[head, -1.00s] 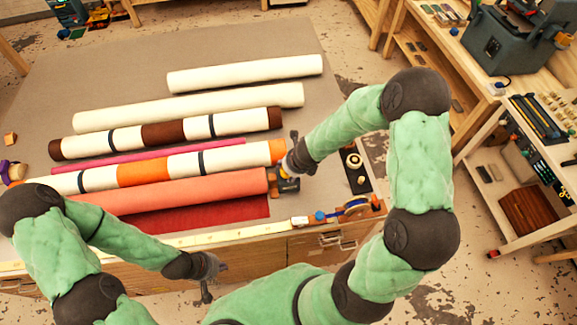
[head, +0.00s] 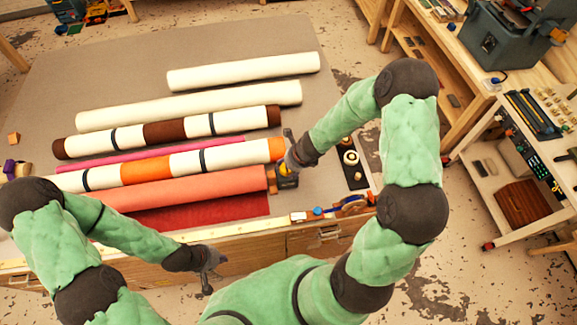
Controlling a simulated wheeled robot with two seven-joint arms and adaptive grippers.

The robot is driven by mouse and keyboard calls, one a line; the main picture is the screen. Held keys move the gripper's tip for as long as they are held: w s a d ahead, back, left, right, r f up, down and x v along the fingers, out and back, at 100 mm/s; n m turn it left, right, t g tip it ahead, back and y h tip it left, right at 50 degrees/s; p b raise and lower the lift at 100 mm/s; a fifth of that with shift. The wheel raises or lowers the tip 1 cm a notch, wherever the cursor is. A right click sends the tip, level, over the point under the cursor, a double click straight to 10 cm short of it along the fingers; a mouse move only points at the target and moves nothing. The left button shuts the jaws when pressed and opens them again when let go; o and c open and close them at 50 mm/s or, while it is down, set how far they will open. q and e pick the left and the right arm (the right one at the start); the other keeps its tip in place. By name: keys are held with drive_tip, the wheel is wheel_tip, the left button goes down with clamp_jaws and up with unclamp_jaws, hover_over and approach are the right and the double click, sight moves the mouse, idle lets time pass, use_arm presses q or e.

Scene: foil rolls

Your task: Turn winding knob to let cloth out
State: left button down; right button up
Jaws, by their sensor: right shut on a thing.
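A salmon cloth roll (head: 190,187) lies along the front of the table, with a flat dark red cloth (head: 205,213) in front of it. A small wooden end piece (head: 271,180) shows at the roll's right end. My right gripper (head: 287,180) is at this end, shut on what appears to be the winding knob; the gripper hides the knob. My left gripper (head: 206,285) hangs empty in front of the table's front edge, away from the roll. Its fingers are too small to tell open from shut.
Behind lie an orange-banded roll (head: 145,171), a pink roll (head: 150,154), a brown-banded roll (head: 165,133) and cream rolls (head: 190,106). A black tray (head: 352,172) with round items is right of my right gripper. A measuring strip (head: 235,230) runs along the front edge.

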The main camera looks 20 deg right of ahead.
drive_tip(key=o, duration=1.1)
drive_tip(key=shift+w+d+r, duration=0.1)
drive_tip(key=shift+w+r, duration=0.15)
drive_tip(key=shift+w, duration=0.2)
drive_tip(key=shift+f, duration=0.15)
drive_tip(key=shift+s, duration=0.1)
drive_tip(key=shift+s, duration=0.15)
drive_tip(key=shift+v, duration=1.35)
drive_tip(key=shift+s+d, duration=0.25)
drive_tip(key=shift+s, duration=0.1)
drive_tip(key=s+d, duration=0.5)
drive_tip(key=s, duration=0.4)
drive_tip(key=shift+s+d, duration=0.15)
drive_tip(key=shift+d, duration=0.05)
